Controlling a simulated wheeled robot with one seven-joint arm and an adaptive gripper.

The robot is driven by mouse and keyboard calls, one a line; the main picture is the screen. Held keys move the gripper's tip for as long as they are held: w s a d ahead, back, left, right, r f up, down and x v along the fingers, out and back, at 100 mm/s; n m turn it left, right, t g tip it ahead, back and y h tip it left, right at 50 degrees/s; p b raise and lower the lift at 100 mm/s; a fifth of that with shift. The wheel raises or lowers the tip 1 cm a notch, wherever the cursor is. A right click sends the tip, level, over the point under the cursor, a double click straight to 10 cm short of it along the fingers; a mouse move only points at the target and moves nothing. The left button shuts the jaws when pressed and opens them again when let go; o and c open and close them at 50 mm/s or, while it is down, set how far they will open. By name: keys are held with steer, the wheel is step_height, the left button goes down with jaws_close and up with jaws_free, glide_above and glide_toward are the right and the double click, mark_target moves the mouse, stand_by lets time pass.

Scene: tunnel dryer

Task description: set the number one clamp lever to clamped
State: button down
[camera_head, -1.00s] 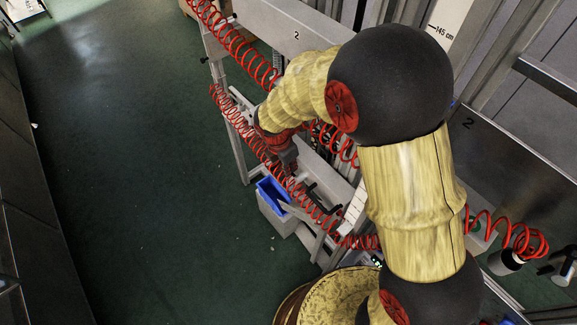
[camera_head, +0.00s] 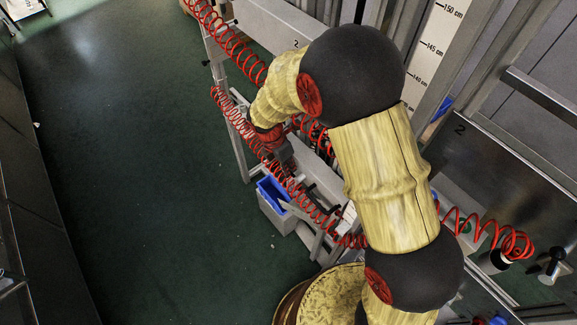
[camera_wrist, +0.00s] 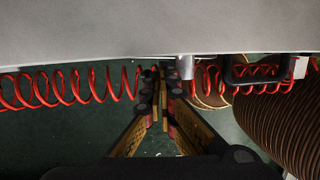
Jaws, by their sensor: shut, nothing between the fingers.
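My gripper (camera_head: 288,160) is at the metal bench in the head view, beside a red coiled hose. In the wrist view its fingertips (camera_wrist: 160,80) are together with nothing between them. They point toward the red coil (camera_wrist: 75,88), just below the edge of a pale panel (camera_wrist: 150,28). A dark handle-like part (camera_wrist: 238,68) sits right of the fingers, apart from them. In the head view a dark lever-like part (camera_head: 322,196) is on the bench near the gripper. I cannot tell which part is the number one clamp lever, or its setting.
A grey bin with a blue liner (camera_head: 277,208) stands on the green floor under the bench. Red coiled hoses (camera_head: 230,40) hang along the frame. A ribbed brown cylinder (camera_wrist: 280,120) is at the right in the wrist view. The floor at left (camera_head: 130,170) is clear.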

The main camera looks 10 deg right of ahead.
steer(key=shift+w+a+g+p, duration=0.1)
steer(key=shift+g+p, duration=0.3)
steer(key=shift+p, duration=0.6)
steer(key=f+g+h+p, duration=0.1)
steer(key=p, duration=0.1)
steer(key=f+g+h+p, duration=0.1)
steer(key=g+h+p, duration=0.1)
steer(key=shift+w+a+f+n+g+p, duration=0.15)
steer(key=shift+w+a+n+g+p, duration=0.05)
steer(key=shift+w+n+g+p, duration=0.15)
steer(key=shift+f+g+h, duration=0.6)
steer(key=shift+g+h, duration=0.1)
steer(key=shift+g, duration=0.15)
steer(key=shift+s+d+f, duration=0.15)
steer(key=shift+s+f, duration=0.05)
steer(key=shift+f, duration=0.3)
steer(key=shift+s+d+f, duration=0.1)
steer(key=shift+s+f, duration=0.05)
steer(key=shift+f, duration=0.4)
steer(key=shift+s+d+f, duration=0.15)
steer(key=shift+s+f, duration=0.05)
steer(key=shift+f, duration=0.3)
steer(key=shift+s+f, duration=0.1)
steer(key=shift+f, duration=0.05)
